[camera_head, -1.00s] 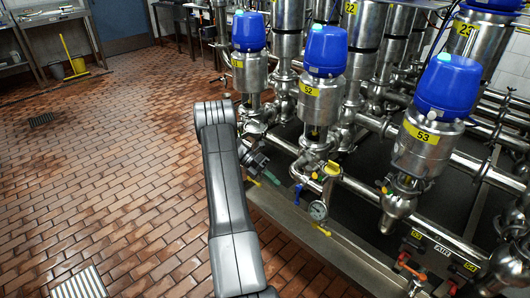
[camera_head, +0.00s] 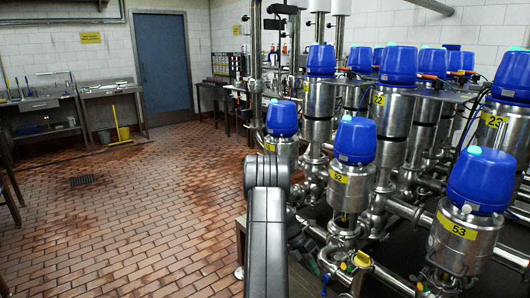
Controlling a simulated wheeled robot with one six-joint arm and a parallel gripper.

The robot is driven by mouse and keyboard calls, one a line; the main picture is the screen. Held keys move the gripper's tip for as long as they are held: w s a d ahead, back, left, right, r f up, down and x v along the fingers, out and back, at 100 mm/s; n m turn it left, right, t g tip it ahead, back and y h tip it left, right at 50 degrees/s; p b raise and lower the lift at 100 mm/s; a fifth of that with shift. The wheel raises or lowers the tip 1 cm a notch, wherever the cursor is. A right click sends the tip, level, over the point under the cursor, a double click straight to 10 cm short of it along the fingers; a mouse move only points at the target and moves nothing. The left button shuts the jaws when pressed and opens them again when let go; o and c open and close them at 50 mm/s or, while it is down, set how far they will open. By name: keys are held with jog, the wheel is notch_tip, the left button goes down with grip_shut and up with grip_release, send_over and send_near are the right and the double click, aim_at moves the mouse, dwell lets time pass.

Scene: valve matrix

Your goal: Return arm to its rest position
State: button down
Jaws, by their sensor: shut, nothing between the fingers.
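My dark grey arm (camera_head: 267,225) rises from the bottom edge in the middle of the head view, with its elbow bent at the top. My gripper (camera_head: 306,258) shows as a small dark shape just right of the arm, partly hidden by it. It is shut and holds nothing that I can see. It appears in front of the lower pipes of the valve rows; I cannot tell how far apart they are.
Steel valves with blue caps fill the right side, among them valve 52 (camera_head: 350,170) and valve 53 (camera_head: 465,215). A yellow handle (camera_head: 362,259) sits low near the arm. Steel tables (camera_head: 110,90) and a blue door (camera_head: 162,65) stand behind. The tiled floor at left is clear.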

jog(key=shift+s+a+r+m+t+y+b, duration=0.15)
jog(key=shift+r+t+y+b, duration=0.35)
jog(key=shift+t+y+b, duration=0.3)
jog(key=shift+s+d+r+m+t+y+b, duration=0.1)
jog(key=shift+r+t+y+b, duration=0.5)
jog(key=shift+t, duration=0.25)
jog(key=shift+s+a+r+m+t+y+b, duration=0.15)
jog(key=shift+r+t+y+b, duration=0.25)
jog(key=shift+t+y+b, duration=0.4)
jog(key=shift+h, duration=0.3)
jog(key=shift+w+a+f+n+g+h+p, duration=0.2)
jog(key=shift+f+g+h+p, duration=0.45)
jog(key=shift+f+g+h, duration=0.3)
jog(key=shift+w+a+f+n+g+h+p, duration=0.1)
jog(key=shift+f+n+g+h+p, duration=0.1)
jog(key=shift+f+g+h+p, duration=0.75)
jog(key=shift+w+a+f+n+g+h+p, duration=0.15)
jog(key=shift+f+g+h+p, duration=0.35)
jog(key=shift+g, duration=0.75)
